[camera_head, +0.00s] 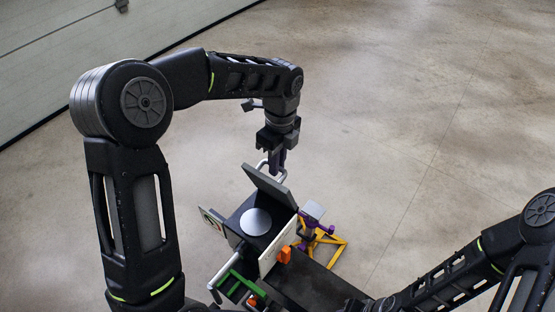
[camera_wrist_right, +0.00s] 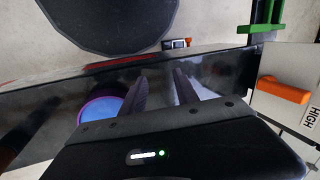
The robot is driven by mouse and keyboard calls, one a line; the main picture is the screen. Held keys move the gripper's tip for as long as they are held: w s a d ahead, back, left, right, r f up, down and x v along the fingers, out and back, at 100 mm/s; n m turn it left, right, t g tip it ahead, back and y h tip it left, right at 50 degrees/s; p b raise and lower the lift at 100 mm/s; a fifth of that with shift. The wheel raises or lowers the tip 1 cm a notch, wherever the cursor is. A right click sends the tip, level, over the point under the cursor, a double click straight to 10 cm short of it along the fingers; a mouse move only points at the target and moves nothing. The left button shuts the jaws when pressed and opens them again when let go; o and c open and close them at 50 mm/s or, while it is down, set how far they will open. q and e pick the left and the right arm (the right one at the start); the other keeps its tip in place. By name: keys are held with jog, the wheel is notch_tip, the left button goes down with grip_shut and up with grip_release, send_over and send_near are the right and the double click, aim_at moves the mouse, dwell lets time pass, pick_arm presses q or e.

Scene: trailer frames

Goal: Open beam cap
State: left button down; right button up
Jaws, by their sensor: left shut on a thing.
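The beam cap appears to be the flat grey plate (camera_head: 267,186) at the far end of the dark beam box (camera_head: 236,222) in the head view. It stands tilted, raised off the box top. My left gripper (camera_head: 277,170), with purple fingers, is shut at the cap's upper edge, by a pale bent bar; the exact contact is too small to see. In the right wrist view my right gripper (camera_wrist_right: 159,75) has its dark fingers apart, with nothing visible between them, in front of a dark beam (camera_wrist_right: 225,70).
A silver disc (camera_head: 256,221) lies on the box top. An orange handle (camera_head: 285,255) is on its side, and it shows in the wrist view (camera_wrist_right: 284,90) beside a "HIGH" label. A yellow stand (camera_head: 325,243) is to the right. A green part (camera_head: 238,283) is in front. Open floor surrounds this.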

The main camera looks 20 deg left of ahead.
pick_arm(q)
jog(key=shift+f, duration=0.1)
jog(key=c, duration=1.5)
grip_release()
jog(key=shift+c, duration=0.2)
jog(key=shift+w+r, duration=0.1)
jog(key=shift+r, duration=0.1)
pick_arm(e)
jog(key=shift+a+f+b, duration=0.1)
jog(key=shift+f+b, duration=0.55)
pick_arm(q)
jog(key=r, duration=0.7)
jog(key=shift+w+r, duration=0.2)
jog(key=shift+r, duration=0.1)
pick_arm(e)
jog(key=shift+w, duration=0.1)
